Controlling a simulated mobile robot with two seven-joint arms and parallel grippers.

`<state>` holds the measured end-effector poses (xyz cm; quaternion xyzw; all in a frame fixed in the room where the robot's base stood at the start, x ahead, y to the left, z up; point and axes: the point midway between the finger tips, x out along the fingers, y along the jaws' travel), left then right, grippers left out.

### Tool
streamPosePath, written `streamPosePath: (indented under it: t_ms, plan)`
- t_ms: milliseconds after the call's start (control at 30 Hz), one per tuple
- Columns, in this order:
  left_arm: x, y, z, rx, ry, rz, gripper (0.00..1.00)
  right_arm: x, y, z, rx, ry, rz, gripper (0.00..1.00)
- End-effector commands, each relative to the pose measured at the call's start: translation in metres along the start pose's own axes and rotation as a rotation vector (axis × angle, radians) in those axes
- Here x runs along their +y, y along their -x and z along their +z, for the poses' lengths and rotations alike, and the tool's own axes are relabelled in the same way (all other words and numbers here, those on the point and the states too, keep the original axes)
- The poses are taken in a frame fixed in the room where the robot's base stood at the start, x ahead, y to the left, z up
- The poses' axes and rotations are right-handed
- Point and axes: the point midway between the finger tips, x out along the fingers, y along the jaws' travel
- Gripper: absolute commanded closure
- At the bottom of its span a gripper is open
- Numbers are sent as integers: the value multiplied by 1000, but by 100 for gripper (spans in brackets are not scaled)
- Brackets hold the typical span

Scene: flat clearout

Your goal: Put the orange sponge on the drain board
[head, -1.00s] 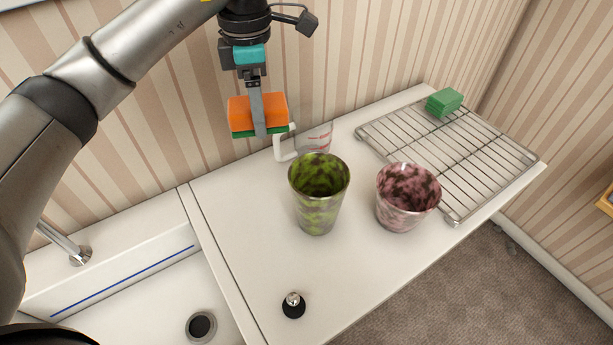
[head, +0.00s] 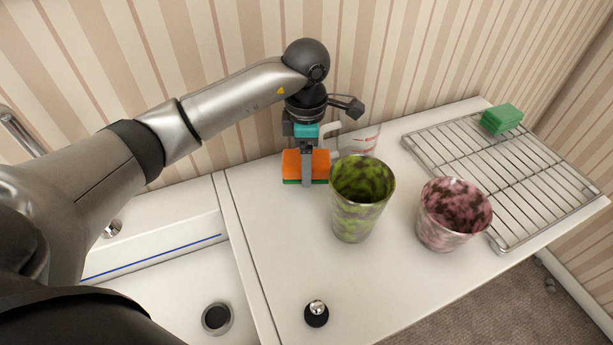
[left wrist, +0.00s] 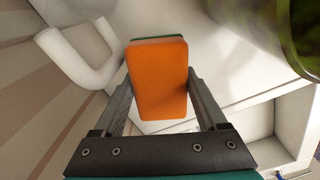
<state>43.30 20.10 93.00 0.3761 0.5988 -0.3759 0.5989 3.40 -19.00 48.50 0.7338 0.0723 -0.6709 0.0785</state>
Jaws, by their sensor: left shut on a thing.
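The orange sponge (head: 291,163), with a green layer underneath, is held between the fingers of my left gripper (head: 307,178). It is low over the back left of the white board (head: 275,235) beside the sink, seemingly the drain board. I cannot tell whether it touches the surface. In the left wrist view the orange face of the sponge (left wrist: 158,82) fills the space between the fingers (left wrist: 163,95). My right gripper is not in view.
A green mottled cup (head: 358,215) stands just right of the sponge, with a clear measuring jug (head: 362,141) behind. A pink mottled cup (head: 450,222), a wire rack (head: 545,185) with a green sponge (head: 502,118) and a black-and-silver stopper (head: 316,315) are nearby. The sink (head: 165,275) is left.

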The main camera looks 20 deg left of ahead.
Motion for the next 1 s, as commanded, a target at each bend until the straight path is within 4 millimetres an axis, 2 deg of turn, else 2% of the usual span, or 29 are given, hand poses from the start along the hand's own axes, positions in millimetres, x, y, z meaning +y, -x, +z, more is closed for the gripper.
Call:
streamPosePath:
  t_ms: [333,700,733,933,1000]
  plan:
    - [-1,-42,0,1,1,-2,81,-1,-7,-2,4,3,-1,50]
    - [0,-46,0,1,0,0,81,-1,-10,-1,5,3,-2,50]
    - [0,-47,0,1,0,0,25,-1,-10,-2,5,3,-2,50]
    - [0,-46,0,1,0,-1,2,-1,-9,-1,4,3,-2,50]
    - [0,-46,0,1,0,-1,0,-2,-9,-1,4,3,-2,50]
